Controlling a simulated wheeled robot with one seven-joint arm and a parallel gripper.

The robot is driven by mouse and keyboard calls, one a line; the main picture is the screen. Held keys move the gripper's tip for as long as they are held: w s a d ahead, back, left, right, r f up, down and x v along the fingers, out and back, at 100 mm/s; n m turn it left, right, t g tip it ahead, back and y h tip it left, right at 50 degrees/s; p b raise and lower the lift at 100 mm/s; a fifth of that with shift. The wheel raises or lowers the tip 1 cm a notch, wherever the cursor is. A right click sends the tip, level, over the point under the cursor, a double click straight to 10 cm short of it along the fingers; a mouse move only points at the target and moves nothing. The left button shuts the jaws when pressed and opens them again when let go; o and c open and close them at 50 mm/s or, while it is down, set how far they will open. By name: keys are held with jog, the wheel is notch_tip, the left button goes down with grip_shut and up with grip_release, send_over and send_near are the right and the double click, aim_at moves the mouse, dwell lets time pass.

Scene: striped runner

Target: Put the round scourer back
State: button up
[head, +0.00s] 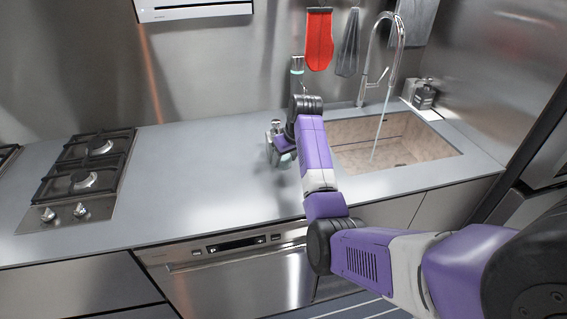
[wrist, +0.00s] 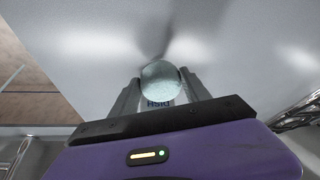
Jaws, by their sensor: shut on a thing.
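My gripper (wrist: 160,86) is shut on a round, pale grey-green speckled thing (wrist: 161,76), which looks like the round scourer, in the middle of the wrist view. Dark upside-down lettering shows just below it between the fingers; I cannot tell what it is on. In the head view my gripper (head: 281,150) is low over the counter, left of the sink. My own arm and wrist mostly hide the held thing there. I cannot tell whether it touches the counter.
The sink (head: 385,140) with a running tap (head: 383,75) is right of my gripper. A bottle with a teal band (head: 297,68) stands behind my wrist. A soap dispenser (head: 425,95) is at the back right. The gas hob (head: 88,165) is left; the counter (head: 190,170) between is clear.

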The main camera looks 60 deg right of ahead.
aim_at(284, 165)
jog(key=shift+w+d+f, duration=0.1)
jog(key=shift+w+d, duration=0.15)
jog(key=shift+w, duration=0.15)
jog(key=shift+f+p, duration=0.6)
jog(key=shift+f, duration=1.1)
jog(key=shift+f, duration=0.15)
jog(key=o, duration=1.3)
jog(key=b+v, duration=0.1)
jog(key=v, duration=1.1)
jog(key=shift+r, duration=0.25)
jog(key=shift+w, duration=0.1)
